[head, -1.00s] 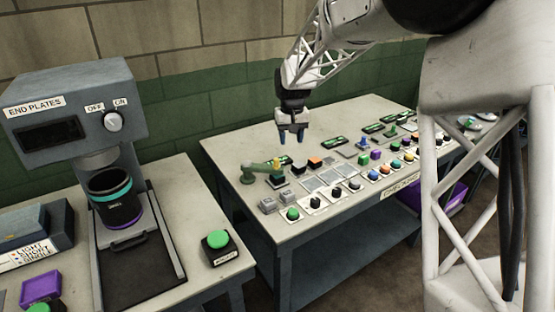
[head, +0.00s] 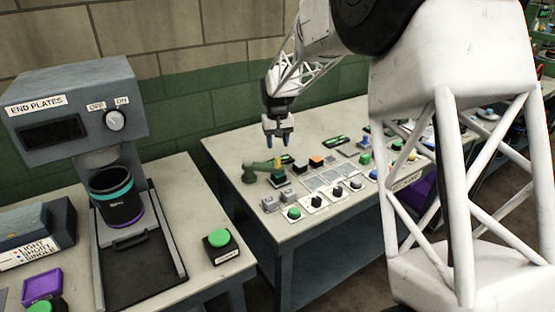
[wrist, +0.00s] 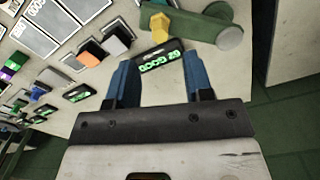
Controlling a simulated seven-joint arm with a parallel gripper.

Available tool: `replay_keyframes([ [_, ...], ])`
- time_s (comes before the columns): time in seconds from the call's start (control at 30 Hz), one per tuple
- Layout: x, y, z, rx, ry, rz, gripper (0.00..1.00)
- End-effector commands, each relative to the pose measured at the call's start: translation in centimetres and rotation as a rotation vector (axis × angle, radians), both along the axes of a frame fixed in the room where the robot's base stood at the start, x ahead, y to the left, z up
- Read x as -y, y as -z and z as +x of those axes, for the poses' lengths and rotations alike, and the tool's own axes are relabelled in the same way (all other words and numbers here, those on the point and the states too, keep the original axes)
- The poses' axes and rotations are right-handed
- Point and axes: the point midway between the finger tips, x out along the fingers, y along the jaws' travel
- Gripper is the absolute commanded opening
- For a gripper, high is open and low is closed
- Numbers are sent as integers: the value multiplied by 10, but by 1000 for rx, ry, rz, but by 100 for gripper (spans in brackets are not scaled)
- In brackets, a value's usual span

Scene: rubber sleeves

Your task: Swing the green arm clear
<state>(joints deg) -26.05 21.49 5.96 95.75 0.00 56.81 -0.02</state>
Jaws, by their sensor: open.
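The green arm (head: 258,167) is a small green swivel piece with a round post and a yellow end. It lies low at the left end of the control table, with its yellow end (head: 277,162) over a dark block. In the wrist view the green arm (wrist: 200,27) stretches across the top, its post at right and its yellow end (wrist: 160,27) at left. My gripper (head: 278,142) points down just above and beside it, blue fingers apart and empty. In the wrist view my gripper (wrist: 160,66) is apart from the arm, with a black sign with green letters (wrist: 161,57) between the fingers.
Buttons, knobs and flat plates crowd the table right of the arm, including an orange-topped block (head: 316,161) and a green button (head: 293,212). The table's back left (head: 235,145) is bare. A grey end-plates machine (head: 75,110) stands on the left bench.

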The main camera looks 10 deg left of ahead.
Motion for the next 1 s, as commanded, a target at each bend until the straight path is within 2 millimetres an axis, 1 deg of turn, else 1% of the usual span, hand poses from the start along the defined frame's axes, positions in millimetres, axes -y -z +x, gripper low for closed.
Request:
replay_keyframes([
  [0.17,0,16,0,-2,0,-1,47],
  [0.5,0,55,0,-1,0,0,47],
  [0.6,0,64,0,0,0,0,47],
  [0.8,0,72,0,-1,0,0,47],
  [1.0,0,73,0,0,0,0,47],
])
